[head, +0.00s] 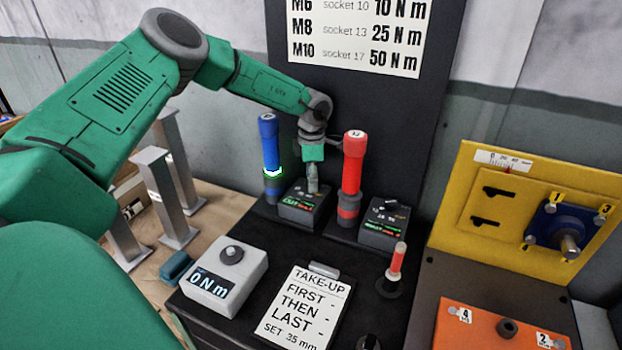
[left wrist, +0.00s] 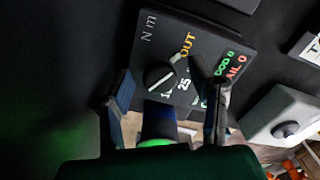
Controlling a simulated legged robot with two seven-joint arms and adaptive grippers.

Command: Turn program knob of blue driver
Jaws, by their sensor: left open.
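The blue driver (head: 268,145) stands upright at the back left of the black bench, with a lit white-green ring. Its dark program box (head: 299,212) is just to its right, with green and red display text. In the left wrist view the box (left wrist: 225,45) shows a round black program knob (left wrist: 159,77) with a white pointer line, and printed numbers partly hidden. My left gripper (head: 313,182) is over this box, pointing down. In the left wrist view its open fingers (left wrist: 160,82) appear on either side of the knob; contact cannot be told. My right gripper is out of view.
A red driver (head: 353,163) stands close right of my left gripper, with a second box (head: 384,225) beside it. A yellow panel (head: 470,215) stands right.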

